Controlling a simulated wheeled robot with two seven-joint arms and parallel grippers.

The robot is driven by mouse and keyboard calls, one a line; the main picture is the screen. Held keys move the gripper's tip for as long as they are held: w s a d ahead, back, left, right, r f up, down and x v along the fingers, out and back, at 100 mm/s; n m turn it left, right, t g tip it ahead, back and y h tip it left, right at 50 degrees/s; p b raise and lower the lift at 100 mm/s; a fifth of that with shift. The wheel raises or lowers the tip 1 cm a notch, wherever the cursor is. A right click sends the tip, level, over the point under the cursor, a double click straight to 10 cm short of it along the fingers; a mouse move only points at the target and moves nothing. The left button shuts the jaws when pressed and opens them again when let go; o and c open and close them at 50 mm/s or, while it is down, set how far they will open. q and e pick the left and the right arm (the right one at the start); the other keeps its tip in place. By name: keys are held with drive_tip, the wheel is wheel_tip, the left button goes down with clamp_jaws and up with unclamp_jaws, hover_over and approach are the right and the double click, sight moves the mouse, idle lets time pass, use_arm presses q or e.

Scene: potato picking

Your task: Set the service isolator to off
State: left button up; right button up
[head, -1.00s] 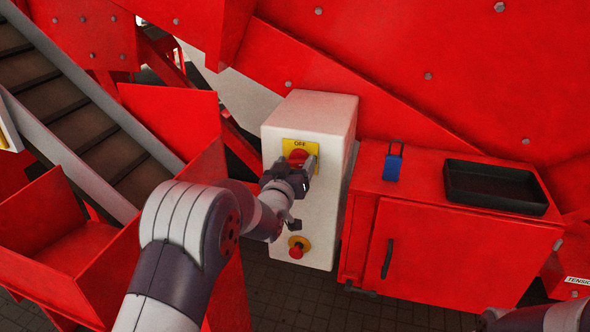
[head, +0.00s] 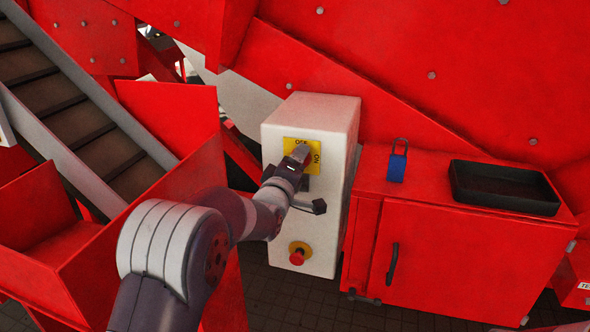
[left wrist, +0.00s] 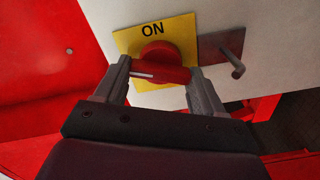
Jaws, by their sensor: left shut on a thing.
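The service isolator is a red rotary handle (left wrist: 160,68) on a yellow plate (head: 290,146), on the front of a white box (head: 338,115). In the head view, OFF is at the top of the plate and ON is turned sideways at the right. My left gripper (head: 305,155) is shut on the handle; the left wrist view shows one finger at each end (left wrist: 158,76). There ON is at the top, and the handle lies crosswise with its white mark toward the left, not toward ON. OFF is hidden there. My right gripper is not in view.
A yellow-ringed red button (head: 298,255) is low on the box. A metal hook (left wrist: 236,66) sits beside the plate. To the right, a red cabinet (head: 445,245) carries a blue padlock (head: 397,163) and a black tray (head: 505,207). A conveyor (head: 75,115) is at left.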

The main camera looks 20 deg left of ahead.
use_arm(q)
drive_tip(key=shift+f+n+b, duration=0.1)
drive_tip(key=shift+n+b, duration=0.45)
drive_tip(key=shift+n, duration=1.65)
drive_tip(key=o, duration=1)
drive_tip(key=shift+o, duration=0.2)
drive_tip(key=shift+s, duration=0.15)
drive_tip(key=s, duration=1.2)
drive_tip(key=shift+s+a+b, duration=0.2)
drive_tip(key=shift+a+b, duration=0.05)
drive_tip(key=shift+b, duration=0.15)
